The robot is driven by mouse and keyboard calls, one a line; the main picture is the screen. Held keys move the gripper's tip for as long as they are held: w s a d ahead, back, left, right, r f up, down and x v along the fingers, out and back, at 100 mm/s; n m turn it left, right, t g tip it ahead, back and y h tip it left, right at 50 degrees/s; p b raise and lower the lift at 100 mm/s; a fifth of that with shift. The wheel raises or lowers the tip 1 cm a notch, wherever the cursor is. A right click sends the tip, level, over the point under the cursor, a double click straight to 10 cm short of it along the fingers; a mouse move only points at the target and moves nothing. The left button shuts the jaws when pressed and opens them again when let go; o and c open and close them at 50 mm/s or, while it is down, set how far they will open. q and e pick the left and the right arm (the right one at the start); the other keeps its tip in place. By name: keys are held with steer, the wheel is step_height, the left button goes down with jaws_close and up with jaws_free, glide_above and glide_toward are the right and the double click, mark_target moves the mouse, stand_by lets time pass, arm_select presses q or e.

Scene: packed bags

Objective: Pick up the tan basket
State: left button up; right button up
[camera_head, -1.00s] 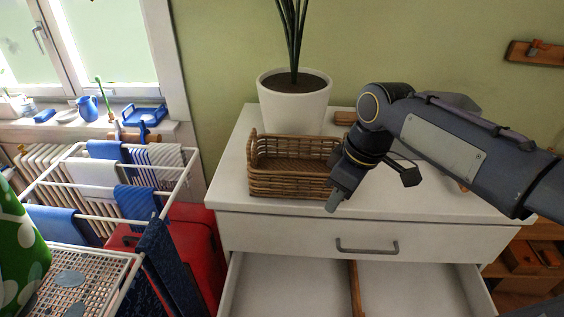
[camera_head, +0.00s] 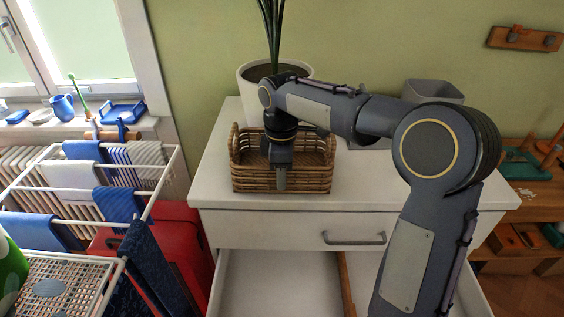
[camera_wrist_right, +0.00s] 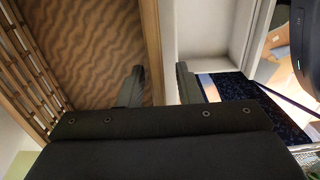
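The tan basket (camera_head: 315,180), woven with a handle loop at its left end, stands upright on the white dresser top. My right gripper (camera_head: 281,182) points down at the middle of the basket's front wall. In the right wrist view, its two fingers (camera_wrist_right: 159,78) are apart, with the basket's rim (camera_wrist_right: 153,50) showing between them. One finger is on the side of the basket's wavy-patterned inside (camera_wrist_right: 90,45), the other on the outer side. I cannot tell whether either finger touches the wall. The arm hides part of the basket. My left gripper is not in view.
A white plant pot (camera_head: 252,92) stands just behind the basket, and a grey container (camera_head: 433,90) stands at the back right. An upper drawer (camera_head: 300,229) is shut; a lower drawer (camera_head: 275,285) is pulled out. A drying rack (camera_head: 85,205) stands left.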

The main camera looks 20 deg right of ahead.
steer(key=shift+f, duration=0.35)
steer(key=shift+c, duration=0.4)
jaws_close()
steer(key=shift+r, duration=0.1)
